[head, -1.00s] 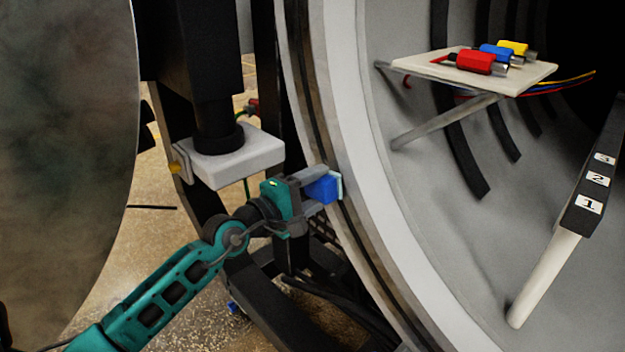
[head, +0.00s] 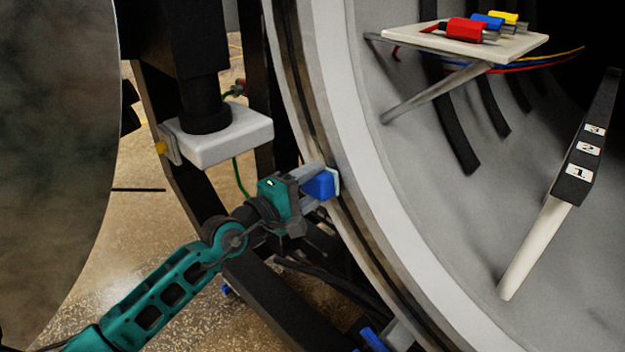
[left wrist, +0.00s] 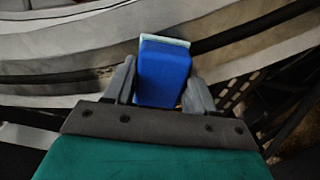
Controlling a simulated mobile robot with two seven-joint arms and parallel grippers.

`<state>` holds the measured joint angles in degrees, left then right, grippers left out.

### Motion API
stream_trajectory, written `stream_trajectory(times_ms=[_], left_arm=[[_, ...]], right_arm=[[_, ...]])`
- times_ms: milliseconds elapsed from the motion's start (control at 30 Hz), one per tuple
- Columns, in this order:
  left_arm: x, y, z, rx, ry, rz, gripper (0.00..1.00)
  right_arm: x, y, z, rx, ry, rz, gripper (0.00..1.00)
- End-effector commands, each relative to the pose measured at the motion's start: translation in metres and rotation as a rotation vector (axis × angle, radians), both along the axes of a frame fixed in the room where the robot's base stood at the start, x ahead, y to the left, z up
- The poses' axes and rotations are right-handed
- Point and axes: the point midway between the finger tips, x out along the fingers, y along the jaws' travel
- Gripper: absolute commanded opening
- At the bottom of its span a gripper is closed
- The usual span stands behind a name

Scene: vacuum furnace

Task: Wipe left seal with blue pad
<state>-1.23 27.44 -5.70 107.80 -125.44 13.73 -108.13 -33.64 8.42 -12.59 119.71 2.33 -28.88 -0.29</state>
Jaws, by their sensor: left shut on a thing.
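The blue pad (head: 320,186) is a blue block with a pale face. My left gripper (head: 316,184) is shut on it, and it also shows between the two fingers in the left wrist view (left wrist: 163,76). The pale face is against or very close to the furnace's rim; contact cannot be told for certain. The left seal (head: 377,262) is a dark line along the brownish band of the round flange, running above and below the pad. The pad hides a part of it. In the left wrist view, a dark band (left wrist: 255,28) runs right from the pad. My right gripper is not in view.
A round door (head: 55,150) stands at the left. A white block (head: 225,142) on a black bracket is above my left arm. Inside the chamber are a shelf (head: 520,48) with red, blue and yellow connectors and a numbered bar (head: 575,172). Black frame beams and cables lie below.

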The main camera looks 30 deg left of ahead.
Motion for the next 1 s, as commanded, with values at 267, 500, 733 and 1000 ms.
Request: stream_trajectory(times_ms=[267, 500, 733, 1000], left_arm=[[-0.027, 0.011, 0.002, 0.002, -0.004, 0.002, 0.24], [-0.047, 0.018, 0.002, 0.001, -0.005, 0.004, 0.24], [-0.052, 0.02, 0.004, 0.0, -0.008, 0.003, 0.24], [-0.057, 0.022, 0.002, 0.001, -0.007, 0.004, 0.24]], right_arm=[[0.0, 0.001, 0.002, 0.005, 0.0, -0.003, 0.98], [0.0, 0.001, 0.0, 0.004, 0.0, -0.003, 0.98], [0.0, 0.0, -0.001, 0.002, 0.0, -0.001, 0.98], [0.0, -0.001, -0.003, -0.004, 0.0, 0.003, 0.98]])
